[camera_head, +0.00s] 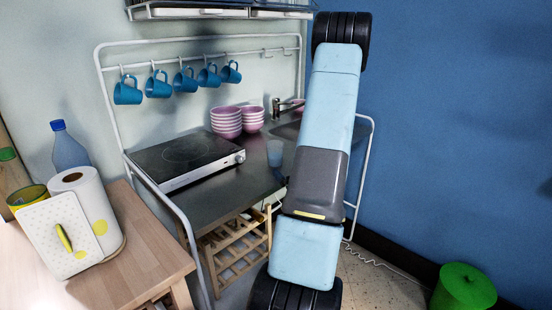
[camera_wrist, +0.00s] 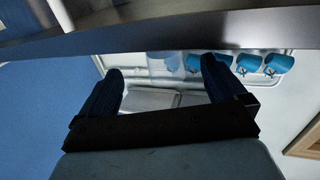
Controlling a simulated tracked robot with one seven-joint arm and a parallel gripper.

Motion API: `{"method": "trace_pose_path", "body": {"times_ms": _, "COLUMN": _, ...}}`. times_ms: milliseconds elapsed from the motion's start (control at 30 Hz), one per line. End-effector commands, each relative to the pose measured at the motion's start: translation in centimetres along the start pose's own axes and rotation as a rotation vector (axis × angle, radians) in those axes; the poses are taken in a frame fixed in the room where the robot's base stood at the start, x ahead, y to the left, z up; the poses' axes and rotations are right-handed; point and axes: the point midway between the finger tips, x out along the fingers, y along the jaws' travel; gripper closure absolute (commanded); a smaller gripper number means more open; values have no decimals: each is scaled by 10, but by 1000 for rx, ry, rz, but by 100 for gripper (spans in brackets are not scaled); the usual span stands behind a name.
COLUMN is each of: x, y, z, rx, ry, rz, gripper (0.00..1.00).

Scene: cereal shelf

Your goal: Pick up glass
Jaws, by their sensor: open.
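A small bluish, see-through glass (camera_head: 275,153) stands upright on the dark metal counter (camera_head: 238,182), right of the hot plate. My arm rises just to its right in the head view. My gripper (camera_wrist: 162,66) shows in the wrist view with its two dark fingers spread apart and nothing clearly held. A pale, see-through bluish patch shows beyond the fingers; I cannot tell whether it is the glass. The gripper cannot be made out in the head view.
A hot plate (camera_head: 187,158) sits on the counter, with stacked pink bowls (camera_head: 226,122) behind. Several blue mugs (camera_head: 158,84) hang from a rail. A wooden table (camera_head: 140,250) holds a paper roll (camera_head: 85,195) and bottle (camera_head: 68,150). A green bin (camera_head: 463,288) stands right.

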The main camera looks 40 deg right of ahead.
Motion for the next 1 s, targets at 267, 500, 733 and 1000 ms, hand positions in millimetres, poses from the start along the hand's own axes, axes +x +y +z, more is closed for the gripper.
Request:
{"method": "trace_pose_path", "body": {"times_ms": 267, "x": 37, "y": 0, "z": -1, "rx": -1, "ry": 0, "rz": -1, "gripper": 2}}
{"method": "trace_pose_path", "body": {"times_ms": 500, "x": 47, "y": -1, "z": -3, "rx": 0, "ry": 0, "rz": 0, "gripper": 2}}
{"method": "trace_pose_path", "body": {"times_ms": 733, "x": 73, "y": -4, "z": -12, "rx": -1, "ry": 2, "rz": 0, "gripper": 2}}
{"method": "trace_pose_path", "body": {"times_ms": 1000, "x": 94, "y": -3, "z": -11, "rx": 0, "ry": -1, "rz": 2, "gripper": 2}}
